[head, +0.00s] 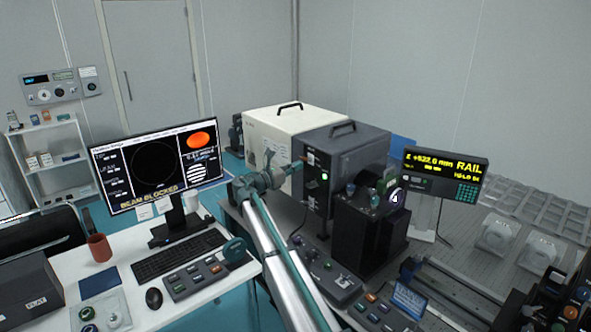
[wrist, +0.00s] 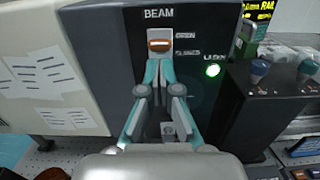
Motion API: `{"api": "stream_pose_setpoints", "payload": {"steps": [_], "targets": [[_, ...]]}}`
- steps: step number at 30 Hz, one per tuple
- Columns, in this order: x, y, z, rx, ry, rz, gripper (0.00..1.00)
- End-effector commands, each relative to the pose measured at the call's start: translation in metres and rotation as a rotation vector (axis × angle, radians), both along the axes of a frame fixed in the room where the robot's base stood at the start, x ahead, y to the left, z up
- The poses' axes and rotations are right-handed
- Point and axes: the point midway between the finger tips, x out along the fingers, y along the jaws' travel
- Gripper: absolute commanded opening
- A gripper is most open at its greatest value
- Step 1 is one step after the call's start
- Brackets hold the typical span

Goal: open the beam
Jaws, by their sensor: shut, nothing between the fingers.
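The beam control (wrist: 159,44) is an orange knob on a pale plate under the word BEAM, on the front of a dark housing (wrist: 110,60) in the wrist view. Two small labels stand to its right, too small to read surely. My gripper (wrist: 158,66) is shut and empty, its teal fingertips just below the orange knob in the picture; I cannot tell if they touch. In the head view my gripper (head: 294,166) is at the front of the dark housing (head: 345,150). The monitor (head: 155,165) reads BEAM BLOCKED.
A green lamp (wrist: 212,70) glows right of the control. A black unit with knobs (wrist: 275,95) stands close on the right. A cream housing (head: 285,128) is behind and left. Button boxes (head: 335,280) sit on the table below. The rail display (head: 440,172) stands at right.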

Motion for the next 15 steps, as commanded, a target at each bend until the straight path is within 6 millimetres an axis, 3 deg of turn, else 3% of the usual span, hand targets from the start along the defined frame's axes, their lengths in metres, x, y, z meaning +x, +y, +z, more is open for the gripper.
{"api": "stream_pose_setpoints", "payload": {"steps": [8,15], "targets": [[-0.004,0.003,0.008,0.001,-0.001,-0.001,0.00],[-0.018,0.014,0.036,0.001,-0.001,-0.005,0.00]]}}
